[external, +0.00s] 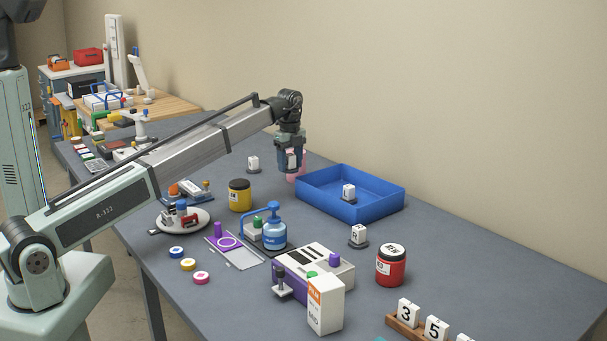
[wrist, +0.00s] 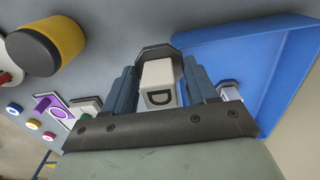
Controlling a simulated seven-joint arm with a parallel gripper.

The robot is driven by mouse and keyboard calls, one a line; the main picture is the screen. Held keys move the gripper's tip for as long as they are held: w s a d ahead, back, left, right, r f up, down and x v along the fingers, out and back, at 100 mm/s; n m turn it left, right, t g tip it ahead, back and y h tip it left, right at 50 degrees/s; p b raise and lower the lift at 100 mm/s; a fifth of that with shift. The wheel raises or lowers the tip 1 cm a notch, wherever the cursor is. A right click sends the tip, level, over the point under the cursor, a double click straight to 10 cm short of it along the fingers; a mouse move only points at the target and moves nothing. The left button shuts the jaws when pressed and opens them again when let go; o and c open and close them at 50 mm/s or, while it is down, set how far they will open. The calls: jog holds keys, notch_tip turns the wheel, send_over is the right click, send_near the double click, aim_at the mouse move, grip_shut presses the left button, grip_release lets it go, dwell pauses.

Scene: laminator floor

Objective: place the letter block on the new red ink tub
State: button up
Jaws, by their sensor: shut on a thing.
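My gripper (external: 289,167) is raised above the table, just left of the blue tray, with its fingers shut on a white letter block. In the wrist view, the letter block (wrist: 158,78) shows a black D between the two fingers (wrist: 158,90) and has a dark angular base at its far end. The red ink tub (external: 391,268) stands upright at the right of the table, well apart from my gripper. Its pale lid is marked NEW, and nothing sits on it.
The blue tray (external: 320,203) holds another white block (external: 348,191). A block marked R (external: 358,235) stands between tray and red tub. Another block (external: 253,163) is behind. A yellow tub (external: 240,196), blue bottle (external: 274,236), purple-white machine (external: 320,263) and number rack (external: 402,328) stand around.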

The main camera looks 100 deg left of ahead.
jog(key=w+d+r+m, duration=0.1)
jog(key=w+d+m, duration=0.1)
jog(key=w+d, duration=0.8)
notch_tip(320, 180, up, 8)
jog(key=n, duration=0.2)
send_over(393, 250)
jog(key=shift+a+f, duration=0.1)
jog(key=shift+f, duration=4.75)
jog(key=shift+f, duration=0.15)
jog(key=o, duration=1.4)
